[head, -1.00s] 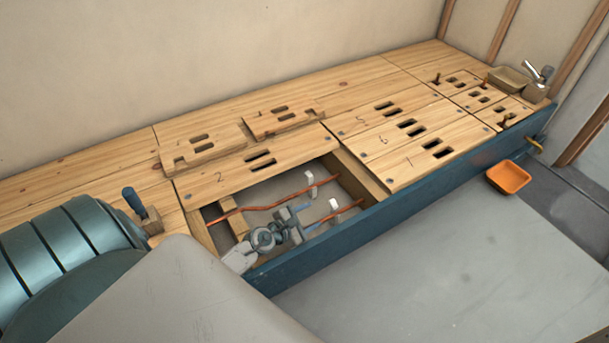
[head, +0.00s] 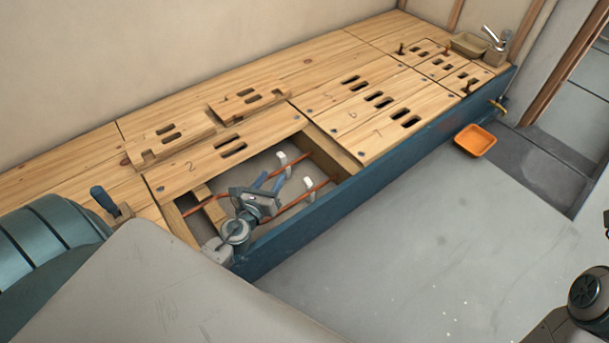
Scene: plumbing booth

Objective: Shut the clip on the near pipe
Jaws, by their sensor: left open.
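The near pipe (head: 326,184) is a thin copper pipe running through the floor opening, close to the blue front edge. A white clip (head: 309,189) stands upright at it; whether its top is open or shut is too small to tell. The far pipe (head: 320,157) runs behind, with another white clip (head: 282,160) at it. My left gripper (head: 270,181) is open and empty over the opening, left of the near clip and apart from it. Its wrist hides part of both pipes. My right gripper is not in view.
Wooden boards with slots surround the opening; two loose boards (head: 249,101) lie behind it. A blue beam (head: 392,155) edges the front. An orange tray (head: 475,140) sits on the grey floor at right. A blue-handled tool (head: 106,201) stands at left.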

